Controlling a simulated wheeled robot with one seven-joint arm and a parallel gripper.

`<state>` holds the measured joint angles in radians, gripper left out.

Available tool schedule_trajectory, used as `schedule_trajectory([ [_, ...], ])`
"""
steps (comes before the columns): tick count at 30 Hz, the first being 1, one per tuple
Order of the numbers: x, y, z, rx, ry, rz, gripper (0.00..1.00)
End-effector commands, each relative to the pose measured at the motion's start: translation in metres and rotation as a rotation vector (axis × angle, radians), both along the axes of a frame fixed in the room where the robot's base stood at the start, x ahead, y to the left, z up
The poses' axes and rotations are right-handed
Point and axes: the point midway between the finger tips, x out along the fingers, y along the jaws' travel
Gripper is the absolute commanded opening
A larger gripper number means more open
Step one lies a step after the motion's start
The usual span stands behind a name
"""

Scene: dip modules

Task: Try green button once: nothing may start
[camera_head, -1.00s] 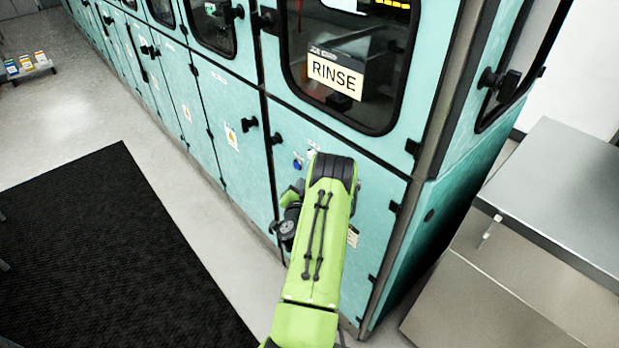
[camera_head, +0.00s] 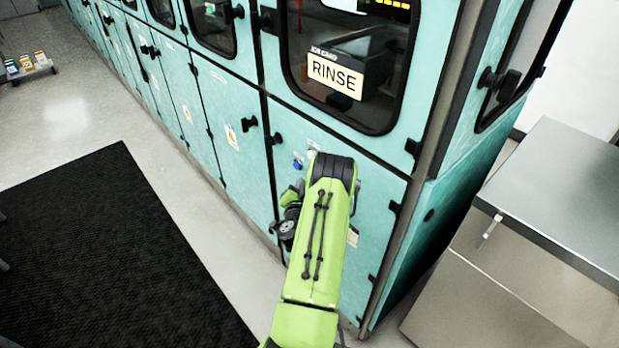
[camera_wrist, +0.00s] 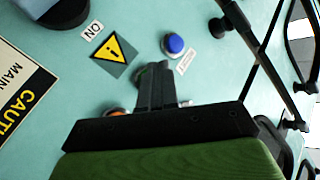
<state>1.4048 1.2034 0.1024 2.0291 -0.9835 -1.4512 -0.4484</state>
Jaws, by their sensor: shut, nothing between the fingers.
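My gripper (camera_wrist: 157,70) is shut and empty in the wrist view, its fingers pointing at the teal machine panel (camera_wrist: 225,75). A round control's edge shows beside the fingertips, mostly hidden by them; I cannot tell its colour or whether the fingers touch it. No green button is clearly visible. A blue button (camera_wrist: 174,44) sits just right of the fingertips. An orange control (camera_wrist: 117,112) is partly hidden behind the gripper body.
A yellow warning triangle (camera_wrist: 113,50), an "ON" label (camera_wrist: 92,30) and a caution sign (camera_wrist: 22,85) are on the panel. A dark handle (camera_wrist: 217,27) juts out. In the head view, a metal table (camera_head: 570,190) stands right and a black mat (camera_head: 110,250) lies left.

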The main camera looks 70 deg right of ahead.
Motion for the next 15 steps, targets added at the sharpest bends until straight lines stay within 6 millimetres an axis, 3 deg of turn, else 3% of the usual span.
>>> schedule_trajectory([
  [15, -0.0024, -0.0044, 0.0019, 0.001, -0.001, -0.001, 0.0],
])
